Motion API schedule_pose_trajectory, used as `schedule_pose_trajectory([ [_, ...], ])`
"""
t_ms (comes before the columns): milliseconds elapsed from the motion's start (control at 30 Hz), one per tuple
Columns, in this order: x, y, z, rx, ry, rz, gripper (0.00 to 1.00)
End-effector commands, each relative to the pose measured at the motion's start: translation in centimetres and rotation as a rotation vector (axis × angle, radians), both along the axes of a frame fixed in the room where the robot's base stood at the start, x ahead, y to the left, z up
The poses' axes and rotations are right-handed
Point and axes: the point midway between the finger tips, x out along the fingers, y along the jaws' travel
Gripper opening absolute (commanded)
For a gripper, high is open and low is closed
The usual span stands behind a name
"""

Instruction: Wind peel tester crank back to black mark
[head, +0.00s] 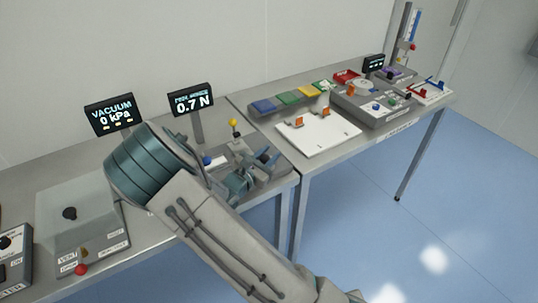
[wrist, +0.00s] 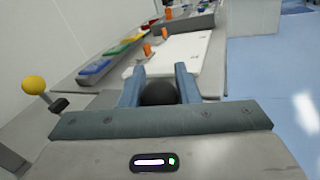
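The peel tester's display (head: 191,99) reads 0.7 N on a post behind my arm. My gripper (head: 268,158) is over the tester at the right end of the near bench, and my arm hides much of the tester. In the wrist view a round black knob (wrist: 159,93), apparently the crank's handle, sits between the fingers of my gripper (wrist: 160,85). The fingers appear to touch it on both sides. A yellow-knobbed lever (head: 233,123) stands behind the gripper; its yellow ball also shows in the wrist view (wrist: 35,85). I cannot make out the black mark.
The second bench holds a white board (head: 318,137) with orange clips, coloured bins (head: 289,98) and a grey device (head: 371,104). Blue floor is clear at right.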

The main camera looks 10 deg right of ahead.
Motion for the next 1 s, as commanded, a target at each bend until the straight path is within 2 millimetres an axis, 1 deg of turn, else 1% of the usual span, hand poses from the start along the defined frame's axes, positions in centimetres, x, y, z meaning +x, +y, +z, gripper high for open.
schedule_pose_trajectory([
  [200, 0.05, 0.03, 0.05, 0.000, -0.001, -0.013, 0.06],
  [367, 0.15, 0.15, 0.04, 0.001, -0.003, -0.068, 0.06],
  [1000, 0.90, 0.83, -0.11, 0.001, -0.003, -0.492, 0.06],
])
